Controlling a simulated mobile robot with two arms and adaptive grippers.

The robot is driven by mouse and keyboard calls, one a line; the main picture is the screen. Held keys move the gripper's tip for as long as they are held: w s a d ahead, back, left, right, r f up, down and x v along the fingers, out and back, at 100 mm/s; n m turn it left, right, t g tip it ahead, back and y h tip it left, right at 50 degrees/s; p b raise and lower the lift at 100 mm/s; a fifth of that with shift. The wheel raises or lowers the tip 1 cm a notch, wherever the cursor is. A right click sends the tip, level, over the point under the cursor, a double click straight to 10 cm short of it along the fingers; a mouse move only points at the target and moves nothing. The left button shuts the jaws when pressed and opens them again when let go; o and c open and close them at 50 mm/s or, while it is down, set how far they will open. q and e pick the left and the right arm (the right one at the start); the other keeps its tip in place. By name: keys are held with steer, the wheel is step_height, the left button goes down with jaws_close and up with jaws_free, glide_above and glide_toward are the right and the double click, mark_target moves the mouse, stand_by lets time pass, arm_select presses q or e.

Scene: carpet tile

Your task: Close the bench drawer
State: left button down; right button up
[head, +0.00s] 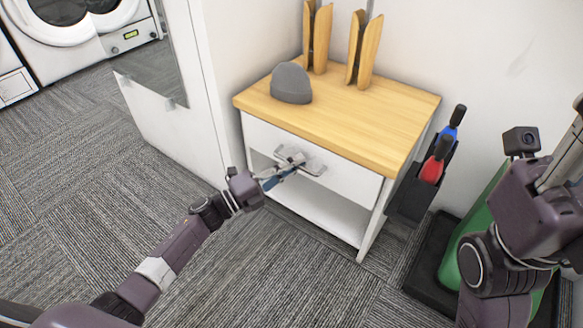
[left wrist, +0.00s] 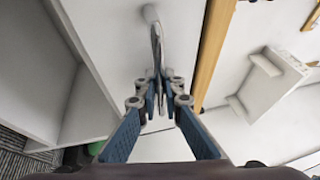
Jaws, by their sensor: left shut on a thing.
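The bench (head: 400,120) has a wooden top and white sides. Its white drawer (head: 345,175) lies just under the top, with an open compartment below. In the head view the drawer front looks about flush with the bench frame, and no drawer interior shows. My left gripper (head: 292,160) is shut on the grey drawer handle (head: 315,166) at the middle of the drawer front. In the left wrist view the handle (left wrist: 156,45) stands between the fingertips of my left gripper (left wrist: 158,88). My right arm is at the right edge; its fingertips are not clear.
A grey knit hat (head: 291,83) and two wooden boot shapes (head: 365,48) are on the bench top. A dark holder (head: 408,193) with red and blue handled items hangs on the bench's right side. A green object (head: 470,235) stands on a black tray. Carpet before the bench is clear.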

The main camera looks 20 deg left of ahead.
arm_select(q)
steer(key=c, duration=2.5)
jaws_free()
steer(key=shift+w, duration=0.2)
steer(key=shift+o, duration=0.8)
steer(key=v, duration=1.2)
steer(key=shift+f, duration=0.1)
